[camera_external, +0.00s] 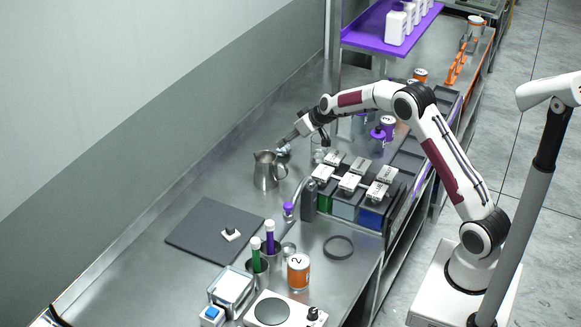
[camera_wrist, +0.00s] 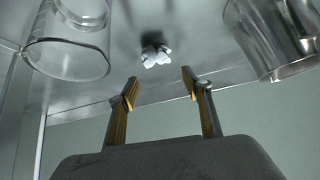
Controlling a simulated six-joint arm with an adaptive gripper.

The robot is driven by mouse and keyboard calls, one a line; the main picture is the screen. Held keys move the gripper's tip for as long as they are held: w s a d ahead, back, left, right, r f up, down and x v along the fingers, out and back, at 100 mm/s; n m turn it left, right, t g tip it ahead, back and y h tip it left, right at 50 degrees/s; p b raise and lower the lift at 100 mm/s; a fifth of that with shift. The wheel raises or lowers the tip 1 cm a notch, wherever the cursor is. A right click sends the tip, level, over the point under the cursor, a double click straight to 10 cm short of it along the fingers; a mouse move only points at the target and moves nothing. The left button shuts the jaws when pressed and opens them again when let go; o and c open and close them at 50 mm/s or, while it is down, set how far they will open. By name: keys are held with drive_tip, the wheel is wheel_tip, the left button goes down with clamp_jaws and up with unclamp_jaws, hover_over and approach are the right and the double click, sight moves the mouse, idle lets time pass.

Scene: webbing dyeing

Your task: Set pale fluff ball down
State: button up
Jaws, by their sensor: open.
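The pale fluff ball (camera_wrist: 156,56) is a small white, lumpy clump on the steel counter in the wrist view. It lies beyond my fingertips, roughly in line with the gap between them. My gripper (camera_wrist: 160,90) is open and nothing is between its two fingers. In the external view my gripper (camera_external: 289,143) is low over the counter, behind the metal pitcher. A small pale patch beside the fingertips there may be the fluff ball (camera_external: 284,151); it is too small to be sure.
A metal pitcher (camera_external: 266,170) stands close to my gripper, at right in the wrist view (camera_wrist: 270,40). A clear glass vessel (camera_wrist: 68,42) stands at left there. Dark dye tanks (camera_external: 350,193) with pale-topped lids stand nearby. A dark mat (camera_external: 197,236) lies front left.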

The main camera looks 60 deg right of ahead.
drive_tip(key=shift+r, duration=1.7)
drive_tip(key=s+a+r+n+g+y, duration=0.1)
drive_tip(key=s+a+r, duration=0.75)
drive_tip(key=s, duration=0.25)
drive_tip(key=s+a+r, duration=0.8)
drive_tip(key=s+a, duration=0.2)
drive_tip(key=s, duration=0.1)
drive_tip(key=s+a+f, duration=0.1)
drive_tip(key=s+a, duration=0.1)
drive_tip(key=s, duration=0.7)
drive_tip(key=s+a+f+g, duration=0.1)
drive_tip(key=s+a, duration=0.2)
drive_tip(key=s, duration=0.7)
drive_tip(key=s+a+f+n, duration=0.1)
drive_tip(key=s+a, duration=0.1)
drive_tip(key=s, duration=0.8)
drive_tip(key=shift+a+f+y, duration=0.3)
drive_tip(key=shift+a+f, duration=0.05)
